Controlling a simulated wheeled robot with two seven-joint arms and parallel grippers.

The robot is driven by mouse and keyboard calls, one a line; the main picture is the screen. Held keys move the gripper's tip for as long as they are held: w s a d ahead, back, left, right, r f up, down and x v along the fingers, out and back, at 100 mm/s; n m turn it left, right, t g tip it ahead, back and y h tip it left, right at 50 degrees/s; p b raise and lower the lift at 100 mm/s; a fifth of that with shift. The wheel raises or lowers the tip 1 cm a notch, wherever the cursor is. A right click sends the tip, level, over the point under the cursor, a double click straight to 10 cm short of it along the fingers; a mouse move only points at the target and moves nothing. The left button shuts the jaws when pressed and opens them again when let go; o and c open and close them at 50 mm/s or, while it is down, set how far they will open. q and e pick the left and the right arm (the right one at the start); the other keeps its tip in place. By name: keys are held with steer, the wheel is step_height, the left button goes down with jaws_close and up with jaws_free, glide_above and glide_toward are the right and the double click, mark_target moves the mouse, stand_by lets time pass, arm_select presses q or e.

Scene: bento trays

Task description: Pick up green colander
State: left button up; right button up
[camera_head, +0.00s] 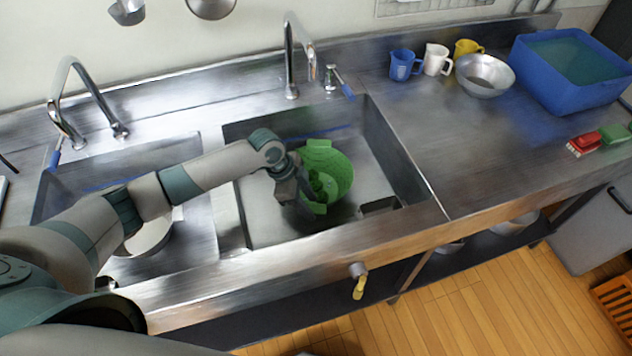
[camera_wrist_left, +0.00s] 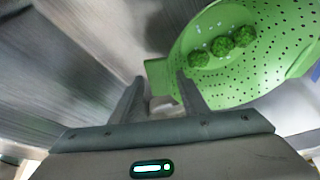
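The green colander (camera_head: 338,172) sits tilted in the right-hand sink basin, with green broccoli-like pieces in it. In the left wrist view the perforated colander (camera_wrist_left: 270,70) fills the upper right, with three green pieces (camera_wrist_left: 222,46) inside. My left gripper (camera_head: 303,197) reaches into the basin at the colander's left side and hides part of it. In the left wrist view the gripper (camera_wrist_left: 160,82) has its fingers apart. The colander's handle tab lies at the gap between the fingertips; contact cannot be told. My right gripper is not in view.
Steel faucets (camera_head: 291,60) rise behind the basins. A metal bowl (camera_head: 485,76), several cups (camera_head: 437,60) and a blue tub (camera_head: 572,85) stand on the counter at right. A white bowl (camera_head: 150,238) lies in the left basin, below my arm. The counter's middle right is clear.

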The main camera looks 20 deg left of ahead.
arm_select(q)
jaws_close()
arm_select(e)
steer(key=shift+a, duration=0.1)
arm_select(q)
steer(key=shift+r, duration=0.1)
